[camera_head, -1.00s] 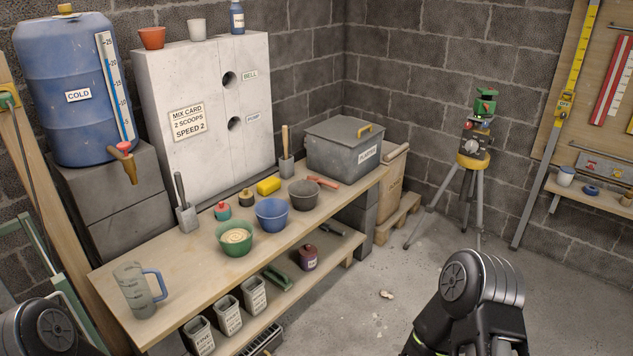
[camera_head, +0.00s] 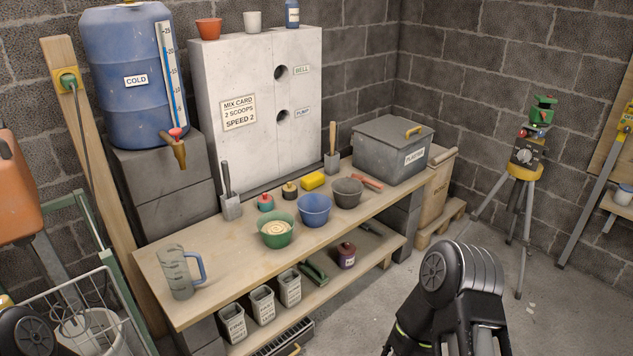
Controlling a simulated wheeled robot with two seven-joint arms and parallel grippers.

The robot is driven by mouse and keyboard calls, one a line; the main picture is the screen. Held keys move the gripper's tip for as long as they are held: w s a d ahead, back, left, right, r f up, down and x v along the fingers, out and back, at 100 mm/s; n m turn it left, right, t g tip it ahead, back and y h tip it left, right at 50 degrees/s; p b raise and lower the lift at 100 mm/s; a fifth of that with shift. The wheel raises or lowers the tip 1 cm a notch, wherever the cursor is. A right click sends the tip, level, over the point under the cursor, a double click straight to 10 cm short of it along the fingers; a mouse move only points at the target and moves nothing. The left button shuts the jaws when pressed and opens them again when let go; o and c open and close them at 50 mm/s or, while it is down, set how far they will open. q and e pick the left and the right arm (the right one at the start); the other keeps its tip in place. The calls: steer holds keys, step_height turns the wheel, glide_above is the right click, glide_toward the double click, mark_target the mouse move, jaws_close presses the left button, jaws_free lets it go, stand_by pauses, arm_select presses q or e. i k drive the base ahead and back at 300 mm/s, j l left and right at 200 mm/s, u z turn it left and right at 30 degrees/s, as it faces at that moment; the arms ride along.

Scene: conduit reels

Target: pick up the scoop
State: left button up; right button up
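I cannot tell for sure which thing is the scoop. A grey tool with a dark upright handle (camera_head: 230,196) stands at the back left of the bench. A similar grey tool with a wooden handle (camera_head: 332,150) stands further right, left of the grey lidded box. A small dark item (camera_head: 371,229) lies on the lower shelf at its right end, too small to make out. My arms show at the bottom left and bottom right, but neither gripper is in view.
The wooden bench (camera_head: 222,262) carries a clear jug (camera_head: 176,272), a green bowl (camera_head: 277,238), a blue bowl (camera_head: 315,211), a dark bowl (camera_head: 347,193) and a grey box (camera_head: 393,152). Labelled tins (camera_head: 263,304) stand on the lower shelf. A tripod (camera_head: 524,172) stands right.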

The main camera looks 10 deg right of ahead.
mark_target(361, 178)
steer(key=i+l+u, duration=0.15)
steer(key=l+u, duration=0.2)
steer(key=i+l+u, duration=0.1)
steer(key=l+u, duration=0.75)
steer(key=l, duration=0.8)
steer(key=l+u, duration=0.1)
steer(key=l, duration=0.9)
steer(key=l+u, duration=0.15)
steer(key=l, duration=0.8)
steer(key=k+l+u, duration=0.1)
steer(key=l, duration=0.85)
